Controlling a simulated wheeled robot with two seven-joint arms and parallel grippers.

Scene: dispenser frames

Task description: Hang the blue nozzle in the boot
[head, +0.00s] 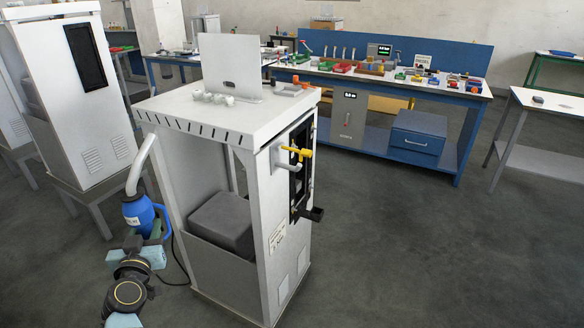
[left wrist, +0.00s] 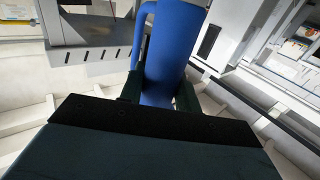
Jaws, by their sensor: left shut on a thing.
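The blue nozzle (head: 139,213) is in the head view at the left of the near dispenser frame. Its grey spout (head: 140,165) points up and bends over beside the frame's left edge. My left gripper (head: 143,243) is shut around its lower blue part. In the left wrist view the blue nozzle (left wrist: 165,60) stands between my left gripper's two dark fingers (left wrist: 159,95). A black recessed panel (head: 300,165) is on the frame's right side, with a black block (head: 310,214) sticking out below. I cannot tell which part is the boot. My right gripper is not in view.
The white dispenser frame (head: 267,200) stands between the nozzle and the black panel. A yellow bent piece (head: 297,151) sticks out beside the panel. White fittings (head: 212,97) lie on its top. A blue workbench (head: 460,130) is behind. The floor (head: 420,250) at right is clear.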

